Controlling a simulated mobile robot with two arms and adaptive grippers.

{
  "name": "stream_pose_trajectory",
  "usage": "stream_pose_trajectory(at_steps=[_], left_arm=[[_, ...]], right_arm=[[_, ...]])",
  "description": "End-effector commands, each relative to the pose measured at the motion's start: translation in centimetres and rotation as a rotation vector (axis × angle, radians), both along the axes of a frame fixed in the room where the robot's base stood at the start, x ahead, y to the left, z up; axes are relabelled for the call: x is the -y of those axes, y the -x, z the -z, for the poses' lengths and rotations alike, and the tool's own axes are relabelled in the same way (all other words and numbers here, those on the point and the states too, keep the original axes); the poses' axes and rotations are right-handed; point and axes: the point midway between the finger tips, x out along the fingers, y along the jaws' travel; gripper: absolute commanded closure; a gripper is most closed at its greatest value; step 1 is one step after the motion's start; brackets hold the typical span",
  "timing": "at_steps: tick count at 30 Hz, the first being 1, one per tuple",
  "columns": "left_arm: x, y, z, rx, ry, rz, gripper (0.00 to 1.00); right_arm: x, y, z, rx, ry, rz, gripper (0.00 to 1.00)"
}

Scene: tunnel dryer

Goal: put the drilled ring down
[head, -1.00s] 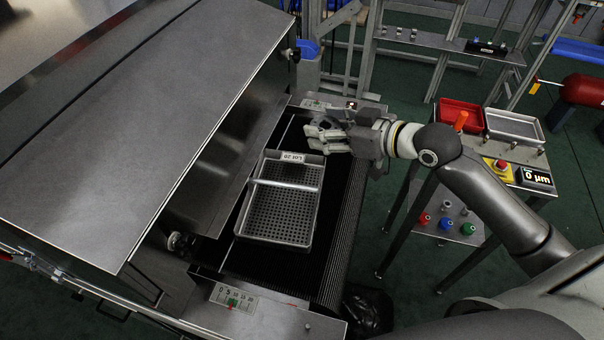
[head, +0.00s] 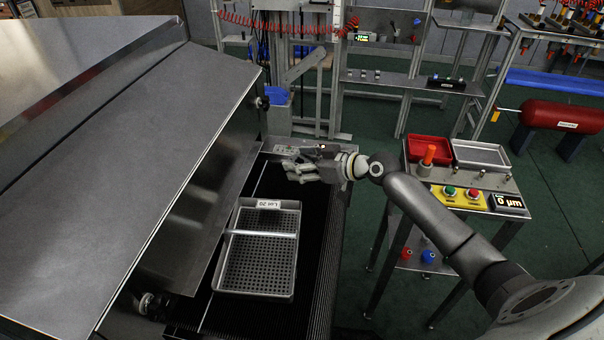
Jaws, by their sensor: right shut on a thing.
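My right gripper (head: 298,168) is above the far part of the dark conveyor belt, beyond the far end of a grey perforated tray. Its fingers are shut on the drilled ring, which I can barely make out among the grey fingers. The tray (head: 291,275) lies on the belt, carries a "LOT 20" label at its far end and has a bar across it. No ring shows in the tray. My left gripper is out of view.
The dryer's large metal hood (head: 150,130) stands left of the belt (head: 322,240). At right, a stand holds a red bin (head: 428,150), a grey tray (head: 482,154), a button box (head: 458,197) and a display (head: 509,203). Bare belt lies right of the perforated tray.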

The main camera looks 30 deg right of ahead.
Motion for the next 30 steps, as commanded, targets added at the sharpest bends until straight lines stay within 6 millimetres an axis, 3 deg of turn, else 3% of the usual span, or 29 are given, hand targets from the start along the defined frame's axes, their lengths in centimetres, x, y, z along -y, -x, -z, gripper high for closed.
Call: stream_pose_trajectory(at_steps=[8, 16, 28, 29, 30], left_arm=[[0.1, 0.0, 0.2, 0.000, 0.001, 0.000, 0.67], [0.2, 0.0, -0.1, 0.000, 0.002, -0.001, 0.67], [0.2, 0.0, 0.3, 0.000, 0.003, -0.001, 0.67], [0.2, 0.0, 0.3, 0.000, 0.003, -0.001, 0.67], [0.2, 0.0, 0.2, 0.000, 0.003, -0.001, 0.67]], right_arm=[[0.5, -1.0, 0.8, 0.009, -0.004, 0.003, 1.00], [0.6, -1.2, 3.7, 0.008, -0.003, 0.003, 1.00], [0.6, -1.2, 4.3, 0.009, -0.002, 0.002, 1.00], [0.6, -1.0, 4.7, 0.002, 0.001, 0.001, 0.43], [0.6, -1.0, 4.6, 0.002, 0.001, 0.001, 0.38]])
